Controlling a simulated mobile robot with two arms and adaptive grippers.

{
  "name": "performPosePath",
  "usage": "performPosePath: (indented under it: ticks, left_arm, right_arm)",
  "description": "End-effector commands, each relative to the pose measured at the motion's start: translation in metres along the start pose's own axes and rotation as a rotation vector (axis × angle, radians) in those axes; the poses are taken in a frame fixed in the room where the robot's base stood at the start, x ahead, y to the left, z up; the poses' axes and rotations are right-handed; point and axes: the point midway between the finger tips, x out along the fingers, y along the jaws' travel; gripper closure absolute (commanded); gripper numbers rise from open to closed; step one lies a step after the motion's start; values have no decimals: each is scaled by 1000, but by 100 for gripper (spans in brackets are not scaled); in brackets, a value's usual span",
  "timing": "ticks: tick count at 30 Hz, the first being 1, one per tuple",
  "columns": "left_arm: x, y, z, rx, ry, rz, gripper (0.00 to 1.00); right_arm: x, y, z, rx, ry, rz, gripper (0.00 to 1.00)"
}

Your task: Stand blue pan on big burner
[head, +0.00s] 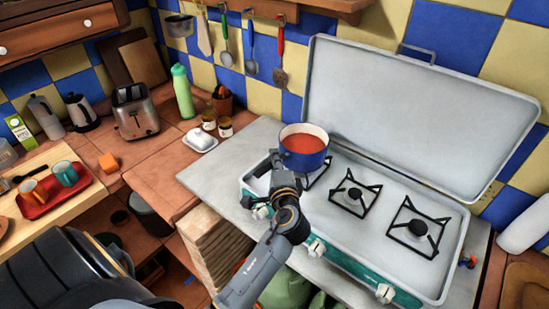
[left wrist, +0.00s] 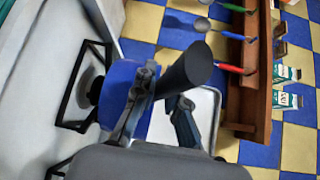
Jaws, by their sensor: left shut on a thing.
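The blue pan (head: 304,146), filled with red-orange food, is upright at the left end of the stove. My left gripper (head: 279,163) is shut on its black handle, which also shows in the left wrist view (left wrist: 190,64). The pan's blue side (left wrist: 117,78) shows there too. The pan is over or on the left burner (head: 318,177), partly hiding it; I cannot tell whether it touches the grate. The middle burner (head: 354,194) and the larger-looking right burner (head: 417,229) are bare. My right gripper is not in view.
The stove's raised lid (head: 415,115) stands behind the burners. Utensils hang on the wall, including a red-handled one (head: 281,60). A white butter dish (head: 200,139), jars and a green bottle (head: 183,91) stand left of the stove. The stove top right of the pan is clear.

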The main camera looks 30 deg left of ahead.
Motion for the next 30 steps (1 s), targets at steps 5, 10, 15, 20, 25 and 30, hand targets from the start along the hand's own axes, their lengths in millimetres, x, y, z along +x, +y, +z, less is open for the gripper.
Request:
performPosePath:
  ticks: [5,10,15,20,25,30]
  left_arm:
    - [0,-2,0,-4,1,-6,100]
    - [0,3,-1,-4,1,-6,100]
    - [0,5,-1,0,0,0,66]
    - [0,5,-1,0,0,0,66]
    - [0,1,0,0,0,-1,66]
    - [-19,0,0,-1,1,3,66]
  right_arm:
    - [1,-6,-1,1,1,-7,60]
    - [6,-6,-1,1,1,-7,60]
    - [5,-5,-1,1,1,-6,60]
    - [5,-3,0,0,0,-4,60]
    - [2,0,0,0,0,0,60]
    - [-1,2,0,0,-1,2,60]
